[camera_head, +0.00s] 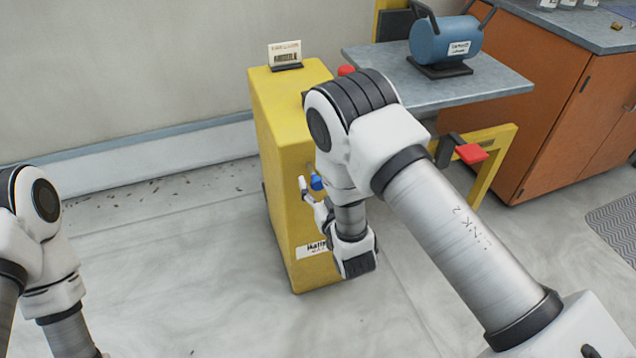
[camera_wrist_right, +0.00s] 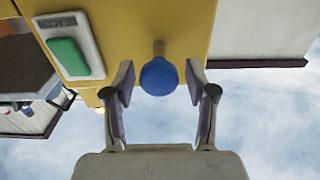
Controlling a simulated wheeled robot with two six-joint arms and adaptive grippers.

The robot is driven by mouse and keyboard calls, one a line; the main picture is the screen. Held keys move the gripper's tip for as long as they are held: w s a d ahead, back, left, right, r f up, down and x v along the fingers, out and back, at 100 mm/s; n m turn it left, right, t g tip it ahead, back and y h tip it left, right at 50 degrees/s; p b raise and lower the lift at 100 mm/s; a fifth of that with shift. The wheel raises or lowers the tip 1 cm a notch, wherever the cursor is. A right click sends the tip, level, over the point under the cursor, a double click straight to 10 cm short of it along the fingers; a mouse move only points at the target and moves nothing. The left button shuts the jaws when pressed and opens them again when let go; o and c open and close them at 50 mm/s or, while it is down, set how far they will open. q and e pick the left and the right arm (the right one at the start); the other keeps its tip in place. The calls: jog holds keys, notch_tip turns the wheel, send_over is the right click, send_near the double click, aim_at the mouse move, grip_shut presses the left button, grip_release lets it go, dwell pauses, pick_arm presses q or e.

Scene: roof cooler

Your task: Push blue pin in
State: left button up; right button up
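The blue pin (camera_head: 316,182) has a round blue knob and sticks out of the side of the yellow cabinet (camera_head: 278,150). In the right wrist view the blue pin (camera_wrist_right: 159,76) shows its knob on a short shaft set in the yellow face. My right gripper (camera_head: 308,190) is beside the knob. In the right wrist view its two fingers (camera_wrist_right: 160,85) stand apart, one on each side of the knob, with gaps between. My left arm is at the left edge, and its gripper is out of the frame.
A green button (camera_wrist_right: 70,57) on a light plate is near the pin. A grey shelf (camera_head: 490,85) carries a blue cylinder (camera_head: 445,40). Red knobs (camera_head: 471,153) show near the yellow frame. An orange-brown cabinet (camera_head: 545,110) stands at right.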

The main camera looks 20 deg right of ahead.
aim_at(313, 172)
grip_shut()
jog(key=shift+w+b, duration=0.35)
jog(key=shift+w, duration=1.5)
jog(key=shift+r, duration=0.1)
jog(key=shift+o, duration=1)
grip_release()
jog(key=shift+w, duration=0.1)
jog(key=shift+o, duration=0.7)
jog(key=shift+w, duration=0.1)
jog(key=s, duration=1.2)
jog(key=shift+d, duration=0.2)
